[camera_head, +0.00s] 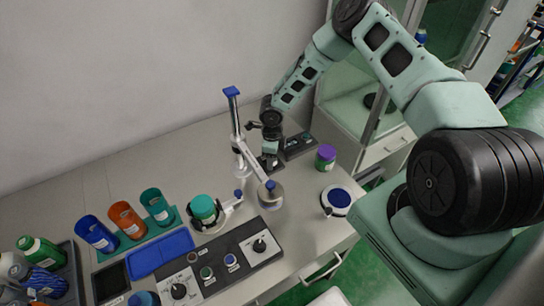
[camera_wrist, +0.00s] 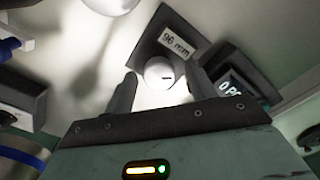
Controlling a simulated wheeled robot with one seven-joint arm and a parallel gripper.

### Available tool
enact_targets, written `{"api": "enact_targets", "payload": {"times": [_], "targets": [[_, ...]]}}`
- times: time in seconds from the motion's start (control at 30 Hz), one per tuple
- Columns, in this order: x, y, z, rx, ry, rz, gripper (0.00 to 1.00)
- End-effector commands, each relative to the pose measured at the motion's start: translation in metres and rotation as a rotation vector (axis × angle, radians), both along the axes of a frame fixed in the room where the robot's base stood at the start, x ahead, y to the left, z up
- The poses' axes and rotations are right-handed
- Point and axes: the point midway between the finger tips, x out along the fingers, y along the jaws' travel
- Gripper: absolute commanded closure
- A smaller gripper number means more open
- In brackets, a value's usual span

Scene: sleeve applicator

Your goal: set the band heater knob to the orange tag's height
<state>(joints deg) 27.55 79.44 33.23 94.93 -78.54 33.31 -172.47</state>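A round white knob (camera_wrist: 159,73) with a short dark mark sits on a dark plate (camera_wrist: 151,42) whose white label reads "96 mm". My gripper (camera_wrist: 162,82) is open, with one finger on each side of the knob and a visible gap to each. In the head view my gripper (camera_head: 270,158) is low beside the base of a white post (camera_head: 236,125) with a blue top; the knob is hidden there. I cannot make out an orange tag in either view. An orange cup (camera_head: 126,220) stands at the left of the table.
A dark display box (camera_wrist: 240,78) stands close to the right finger; it also shows in the head view (camera_head: 299,145). A purple-lidded jar (camera_head: 326,158) is to its right. A control panel (camera_head: 223,262) with dials lies at the front. Blue and green cups flank the orange one.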

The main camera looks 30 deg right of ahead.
Motion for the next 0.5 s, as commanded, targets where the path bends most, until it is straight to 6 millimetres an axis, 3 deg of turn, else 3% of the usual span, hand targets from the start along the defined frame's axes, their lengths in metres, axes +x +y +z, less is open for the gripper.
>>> {"api": "enact_targets", "payload": {"times": [0.27,0.5], "targets": [[0.0,0.0,0.011,0.001,-0.001,-0.002,0.44],[0.0,-0.001,0.06,0.002,-0.002,-0.003,0.44]]}}
